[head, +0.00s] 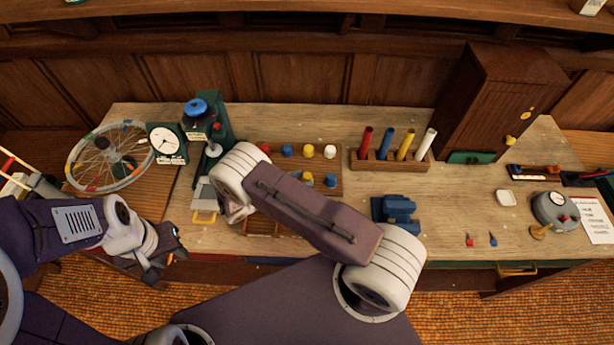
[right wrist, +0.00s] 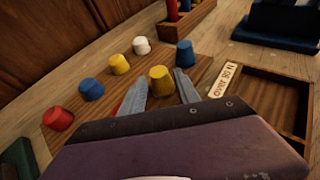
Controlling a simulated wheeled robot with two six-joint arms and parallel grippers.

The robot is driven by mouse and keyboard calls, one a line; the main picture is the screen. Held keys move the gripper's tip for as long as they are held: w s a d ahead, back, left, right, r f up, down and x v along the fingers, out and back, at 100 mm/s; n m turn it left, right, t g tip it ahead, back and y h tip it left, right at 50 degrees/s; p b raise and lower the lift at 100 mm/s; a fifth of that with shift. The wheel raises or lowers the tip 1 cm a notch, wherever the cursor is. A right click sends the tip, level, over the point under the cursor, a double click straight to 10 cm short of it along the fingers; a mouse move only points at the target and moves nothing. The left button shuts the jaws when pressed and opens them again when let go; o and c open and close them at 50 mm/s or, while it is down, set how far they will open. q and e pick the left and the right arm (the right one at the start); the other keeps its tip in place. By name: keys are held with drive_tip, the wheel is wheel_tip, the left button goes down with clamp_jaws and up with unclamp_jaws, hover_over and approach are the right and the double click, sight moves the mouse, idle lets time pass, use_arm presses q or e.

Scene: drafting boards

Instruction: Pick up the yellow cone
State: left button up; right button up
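A yellow cone (right wrist: 161,80), a short blunt piece, stands in the front row of a wooden peg board; the head view shows it too (head: 308,177). My right gripper (right wrist: 160,85) is open, its two grey fingers on either side of this cone in the picture. Narrow gaps show, and I cannot tell how far its fingertips are from it in depth. A second yellow cone (right wrist: 119,64) stands in the back row. In the head view my right forearm hides the right gripper. My left gripper (head: 165,263) is empty, fingers apart, at the table's front left.
Red (right wrist: 58,119), blue (right wrist: 91,89) and white (right wrist: 141,45) pieces share the back row. A partly hidden red piece is behind a right finger. A labelled tray compartment (right wrist: 262,100) lies to the right. A rack of coloured tubes (head: 390,160) stands behind.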

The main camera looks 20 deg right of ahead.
drive_tip(key=shift+x, duration=1.05)
drive_tip(key=shift+a, duration=0.15)
clamp_jaws()
use_arm(q)
drive_tip(key=shift+r, duration=0.3)
drive_tip(key=shift+d, duration=0.1)
use_arm(e)
drive_tip(key=r, duration=0.3)
drive_tip(key=r+b, duration=0.1)
drive_tip(key=shift+s+r, duration=0.3)
drive_tip(key=shift+s, duration=0.1)
use_arm(q)
wheel_tip(320, 180, down, 2)
drive_tip(key=shift+f+b, duration=0.15)
drive_tip(key=shift+b, duration=0.5)
use_arm(e)
drive_tip(key=s+d+r, duration=0.1)
drive_tip(key=s+r, duration=0.5)
drive_tip(key=s, duration=0.5)
drive_tip(key=shift+d+r, duration=0.25)
drive_tip(key=shift+d, duration=0.15)
